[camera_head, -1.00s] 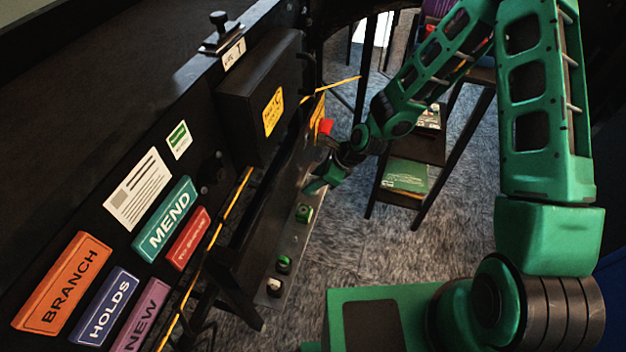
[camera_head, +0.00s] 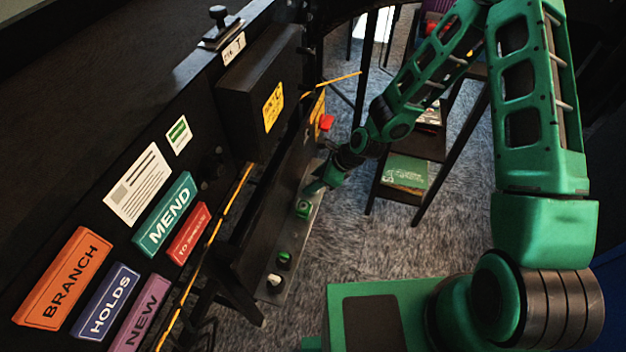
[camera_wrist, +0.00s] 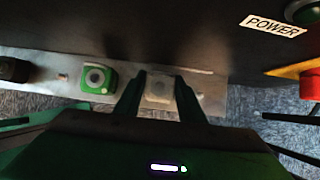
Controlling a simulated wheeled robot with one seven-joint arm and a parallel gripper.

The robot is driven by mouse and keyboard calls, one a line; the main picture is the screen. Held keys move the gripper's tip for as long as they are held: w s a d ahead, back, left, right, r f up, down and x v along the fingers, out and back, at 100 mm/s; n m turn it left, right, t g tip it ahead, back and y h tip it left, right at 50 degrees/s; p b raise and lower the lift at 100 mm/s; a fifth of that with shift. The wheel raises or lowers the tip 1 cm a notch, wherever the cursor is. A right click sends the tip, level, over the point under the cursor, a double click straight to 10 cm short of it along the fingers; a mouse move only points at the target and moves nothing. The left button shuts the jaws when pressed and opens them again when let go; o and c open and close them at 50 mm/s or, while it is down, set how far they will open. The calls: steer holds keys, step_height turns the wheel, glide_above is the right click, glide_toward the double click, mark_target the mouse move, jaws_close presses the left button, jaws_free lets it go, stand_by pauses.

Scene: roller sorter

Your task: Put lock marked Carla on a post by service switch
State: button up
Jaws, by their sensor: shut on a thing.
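My gripper (camera_head: 317,187) reaches down to a metal ledge (camera_head: 290,236) along the front of the dark machine. In the wrist view its fingers (camera_wrist: 160,92) are closed on a pale grey lock (camera_wrist: 159,87) at the ledge; whether it still rests there I cannot tell. A green lock (camera_wrist: 97,79) sits just left of the fingers and also shows in the head view (camera_head: 303,209). Another green lock (camera_head: 284,259) and a whitish one (camera_head: 275,283) stand nearer on the ledge. No name is readable on any lock. I cannot make out the service switch or its posts.
A red knob (camera_head: 326,122) on a yellow plate is above the gripper; it shows at the wrist view's right edge (camera_wrist: 311,84), near a POWER label (camera_wrist: 272,25). A black box (camera_head: 258,95) juts out at left. A shelf stand (camera_head: 410,148) is at right.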

steer(key=shift+f, duration=0.15)
stand_by(0.5)
steer(key=o, duration=1.2)
steer(key=shift+d, duration=0.1)
steer(key=v, duration=1)
steer(key=shift+d+r, duration=0.15)
steer(key=shift+r, duration=0.15)
